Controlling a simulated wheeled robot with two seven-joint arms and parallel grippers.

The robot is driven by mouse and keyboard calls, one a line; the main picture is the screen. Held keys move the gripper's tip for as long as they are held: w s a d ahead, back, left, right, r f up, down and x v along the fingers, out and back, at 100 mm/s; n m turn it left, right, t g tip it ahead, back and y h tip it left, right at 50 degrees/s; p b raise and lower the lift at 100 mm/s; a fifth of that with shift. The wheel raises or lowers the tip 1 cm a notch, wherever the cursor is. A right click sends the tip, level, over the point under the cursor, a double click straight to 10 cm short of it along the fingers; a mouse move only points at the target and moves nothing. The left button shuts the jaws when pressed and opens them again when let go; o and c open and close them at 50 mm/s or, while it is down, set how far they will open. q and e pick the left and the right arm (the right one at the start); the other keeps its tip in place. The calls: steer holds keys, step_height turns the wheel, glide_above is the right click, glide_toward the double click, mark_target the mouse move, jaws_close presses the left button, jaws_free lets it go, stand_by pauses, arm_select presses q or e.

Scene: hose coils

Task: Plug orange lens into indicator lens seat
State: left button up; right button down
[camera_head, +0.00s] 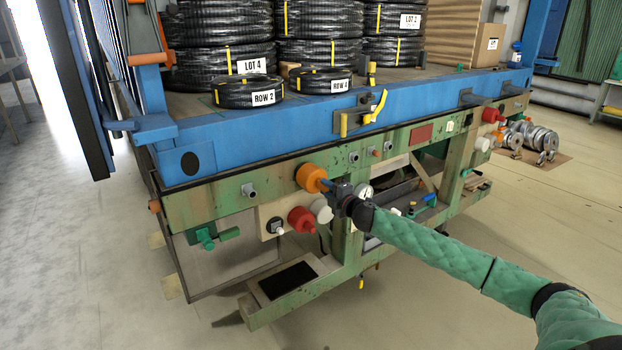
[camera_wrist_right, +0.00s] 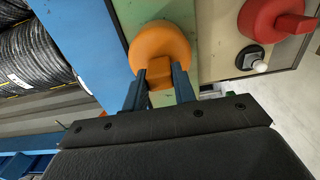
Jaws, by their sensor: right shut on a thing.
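The orange lens (camera_head: 310,177) is a round orange cap at the green beam under the blue deck edge. It also shows in the right wrist view (camera_wrist_right: 158,42), with its broad face over the green panel. My right gripper (camera_head: 328,186) reaches in from the right and is shut on the lens's narrow rear grip. In the wrist view the two fingers (camera_wrist_right: 160,76) pinch that grip from both sides. The indicator lens seat cannot be made out; the lens may hide it. I cannot tell whether the lens touches the beam or is plugged in. My left gripper is not in view.
A red knob (camera_head: 301,220) sits below the lens, on a pale panel with a small switch (camera_head: 275,227). A grey stub (camera_head: 249,190) projects left of the lens. A gauge (camera_head: 364,192) is close to the gripper. Black hose coils (camera_head: 222,50) stand on the blue deck (camera_head: 250,128).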

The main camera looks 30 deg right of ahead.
steer(key=shift+s+d+f+b, duration=0.15)
steer(key=shift+s+b, duration=0.3)
steer(key=shift+s, duration=2)
steer(key=shift+s+d, duration=0.1)
steer(key=shift+s, duration=0.5)
steer(key=w+a+f+b, duration=0.3)
steer(key=f+b, duration=0.1)
steer(key=f, duration=0.3)
steer(key=w+a+f+b, duration=0.3)
steer(key=a+f+b, duration=0.1)
steer(key=f, duration=0.4)
steer(key=w+a+f+b, duration=0.2)
steer(key=a+f+b, duration=0.2)
steer(key=f, duration=0.3)
steer(key=shift+w+a+f, duration=0.15)
steer(key=shift+w, duration=0.25)
stand_by(1.5)
stand_by(0.4)
steer(key=shift+w, duration=0.2)
